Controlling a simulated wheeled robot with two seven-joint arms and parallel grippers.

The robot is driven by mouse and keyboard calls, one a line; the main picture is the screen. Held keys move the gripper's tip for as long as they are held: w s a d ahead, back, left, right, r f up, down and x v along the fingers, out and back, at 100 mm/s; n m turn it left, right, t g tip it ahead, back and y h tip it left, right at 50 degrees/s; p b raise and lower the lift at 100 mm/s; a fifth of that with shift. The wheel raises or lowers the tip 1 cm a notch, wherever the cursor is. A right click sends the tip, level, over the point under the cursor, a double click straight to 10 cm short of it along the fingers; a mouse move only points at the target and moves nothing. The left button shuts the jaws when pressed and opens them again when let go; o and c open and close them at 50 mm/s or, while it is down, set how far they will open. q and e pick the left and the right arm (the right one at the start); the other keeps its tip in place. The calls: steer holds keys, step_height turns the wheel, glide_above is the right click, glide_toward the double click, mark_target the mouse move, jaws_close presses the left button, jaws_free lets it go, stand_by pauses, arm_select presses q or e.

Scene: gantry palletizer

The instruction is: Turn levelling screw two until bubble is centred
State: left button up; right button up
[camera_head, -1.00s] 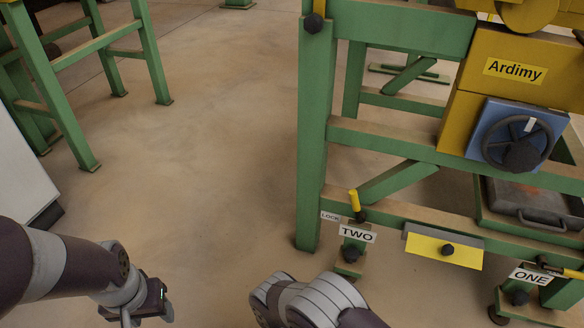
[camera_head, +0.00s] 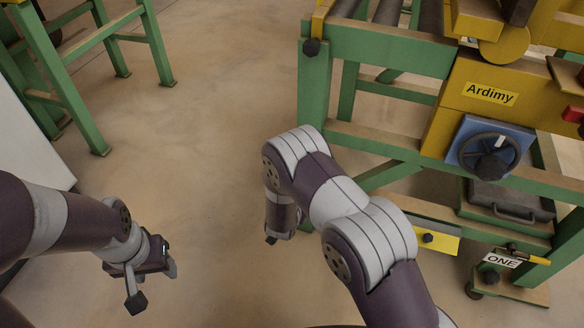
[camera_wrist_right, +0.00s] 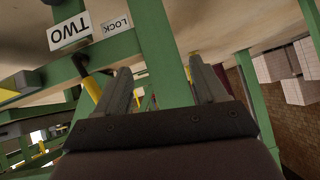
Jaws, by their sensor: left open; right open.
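Levelling screw two is hidden behind my right arm in the head view. In the right wrist view, which is upside down, its white TWO label (camera_wrist_right: 69,33) and the LOCK label (camera_wrist_right: 116,25) show on the green frame. A yellow lock lever (camera_wrist_right: 93,88) lies beside the fingers; I cannot tell if they touch. A dark part at the top edge may be the screw's knob. My right gripper (camera_wrist_right: 160,88) is open, with a green post beyond its fingers. My left gripper (camera_head: 150,280) is open and empty over the floor. I cannot make out a bubble.
The ONE label (camera_head: 502,260) and its foot are at lower right. A yellow plate (camera_head: 432,238) with a black knob, a blue handwheel panel (camera_head: 490,148) and a grey case (camera_head: 510,200) are on the green frame. Open floor (camera_head: 200,130) lies left of it.

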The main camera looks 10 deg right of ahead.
arm_select(q)
step_height(320, 180, up, 6)
steer(key=p, duration=0.4)
steer(key=shift+f+p, duration=0.2)
steer(key=shift+p, duration=0.1)
arm_select(e)
step_height(320, 180, up, 11)
steer(key=s+a+n+g+y, duration=0.1)
steer(key=y, duration=0.1)
steer(key=shift+s+r+n+g+y, duration=0.2)
steer(key=shift+n+g+y, duration=0.1)
steer(key=shift+n+y, duration=0.1)
steer(key=shift+a, duration=0.1)
